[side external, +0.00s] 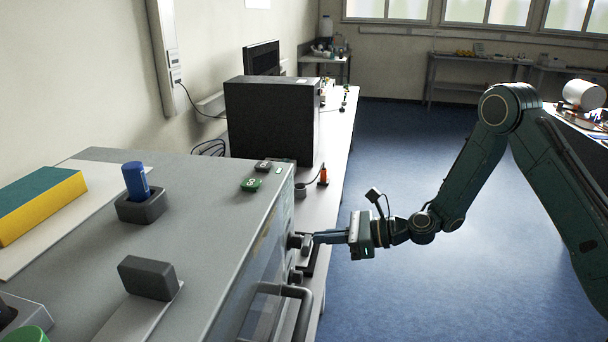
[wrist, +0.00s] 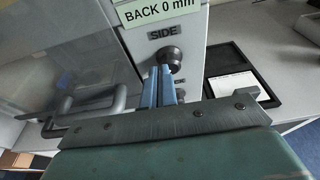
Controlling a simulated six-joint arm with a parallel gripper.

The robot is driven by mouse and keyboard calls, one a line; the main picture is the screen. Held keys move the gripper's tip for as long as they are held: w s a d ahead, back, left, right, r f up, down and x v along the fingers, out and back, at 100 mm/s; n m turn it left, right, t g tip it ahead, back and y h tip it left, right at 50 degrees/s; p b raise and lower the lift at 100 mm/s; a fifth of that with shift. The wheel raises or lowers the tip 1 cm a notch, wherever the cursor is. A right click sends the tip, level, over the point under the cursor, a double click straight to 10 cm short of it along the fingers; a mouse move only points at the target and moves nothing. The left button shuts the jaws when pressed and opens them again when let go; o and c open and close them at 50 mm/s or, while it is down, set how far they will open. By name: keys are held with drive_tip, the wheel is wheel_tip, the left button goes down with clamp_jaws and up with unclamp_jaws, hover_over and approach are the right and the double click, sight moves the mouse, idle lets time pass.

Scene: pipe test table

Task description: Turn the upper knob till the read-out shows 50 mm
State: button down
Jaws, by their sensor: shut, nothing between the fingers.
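The upper knob (side external: 294,241) is dark and sits on the front face of the grey machine, with a lower knob (side external: 295,276) beneath it. My gripper (side external: 316,237) is shut and empty, its fingers pointing at the front face around the upper knob's height. In the wrist view, my blue fingers (wrist: 166,84) lie close together by a round dark knob (wrist: 169,57) under the word SIDE. I cannot tell which of the two knobs this is, nor whether the fingers touch it. The green read-out (wrist: 160,9) shows BACK 0 mm; its top is cut off.
A grey bar handle (wrist: 95,103) and a clear panel (wrist: 75,55) are left of the fingers. A black tray (wrist: 214,85) with a white card lies to the right. A black box (side external: 272,120) stands farther along the bench. The floor right of the bench is open.

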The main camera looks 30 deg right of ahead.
drive_tip(key=shift+r+x, duration=0.2)
drive_tip(key=shift+x, duration=0.7)
drive_tip(key=shift+r+x, duration=0.2)
drive_tip(key=shift+x, duration=0.7)
drive_tip(key=shift+w+f, duration=0.15)
drive_tip(key=shift+f, duration=0.15)
drive_tip(key=shift+w+d+r, duration=0.1)
drive_tip(key=shift+w+d, duration=0.4)
drive_tip(key=shift+d, duration=0.05)
drive_tip(key=shift+w+d, duration=0.25)
drive_tip(key=shift+d, duration=0.05)
idle(0.7)
drive_tip(key=shift+w+d+r, duration=0.1)
drive_tip(key=shift+w+r, duration=0.05)
drive_tip(key=shift+r, duration=0.1)
idle(0.4)
drive_tip(key=f+v, duration=0.1)
drive_tip(key=v, duration=0.5)
idle(0.4)
